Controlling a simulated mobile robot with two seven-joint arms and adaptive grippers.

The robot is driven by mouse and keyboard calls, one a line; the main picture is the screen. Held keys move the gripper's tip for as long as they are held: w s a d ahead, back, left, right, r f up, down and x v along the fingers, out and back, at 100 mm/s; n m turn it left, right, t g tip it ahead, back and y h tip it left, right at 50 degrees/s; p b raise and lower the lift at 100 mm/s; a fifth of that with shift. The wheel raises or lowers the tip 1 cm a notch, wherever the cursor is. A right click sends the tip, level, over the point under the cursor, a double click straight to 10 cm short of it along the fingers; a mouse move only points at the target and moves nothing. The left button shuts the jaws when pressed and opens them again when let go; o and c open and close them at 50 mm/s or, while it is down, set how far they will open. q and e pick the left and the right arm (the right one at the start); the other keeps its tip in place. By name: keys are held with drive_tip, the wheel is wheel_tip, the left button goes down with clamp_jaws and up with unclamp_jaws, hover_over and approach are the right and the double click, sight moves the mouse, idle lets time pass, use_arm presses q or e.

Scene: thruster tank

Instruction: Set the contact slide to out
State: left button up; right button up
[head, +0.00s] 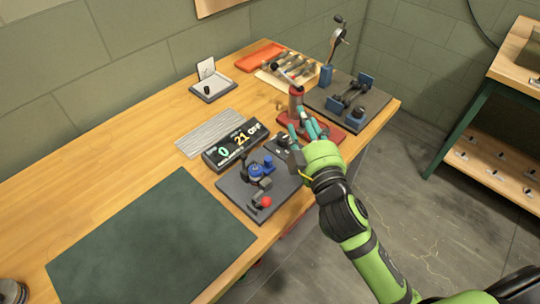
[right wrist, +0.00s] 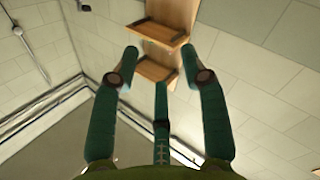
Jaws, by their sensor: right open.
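A dark plate (head: 232,191) at the front edge of the bench carries a blue knob part, a small arm with a red ball (head: 266,202) and a dark block with a dial (head: 284,141). I cannot tell for sure which part is the contact slide, or its setting. My right gripper (head: 308,128) is beside the plate's far right corner, over the red base of a vise-like stand. In the right wrist view its teal fingers (right wrist: 161,95) are spread with nothing between them. It partly hides the plate's right side. My left gripper is not in view.
A display box (head: 236,146) reads 0, 21 and OFF behind the plate. A red stand (head: 296,100) and a dark plate with blue blocks (head: 372,100) are farther back. A dark green mat (head: 150,245) lies at left.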

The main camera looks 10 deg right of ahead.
drive_tip(key=a+r+n+t+y, duration=0.2)
drive_tip(key=a+r+n+y, duration=0.9)
drive_tip(key=r+n+y, duration=0.3)
drive_tip(key=s+a+n+g+y, duration=0.4)
drive_tip(key=a+n+g+y, duration=0.25)
drive_tip(key=n+g, duration=0.4)
drive_tip(key=n+g+h, duration=0.7)
drive_tip(key=n+h, duration=0.6)
drive_tip(key=h, duration=0.4)
hover_over(269, 159)
drive_tip(key=s+d, duration=0.2)
wheel_tip(269, 159, down, 20)
drive_tip(key=p+x, duration=0.2)
drive_tip(key=x, duration=0.4)
drive_tip(key=shift+w+f, duration=0.15)
drive_tip(key=shift+w, duration=0.1)
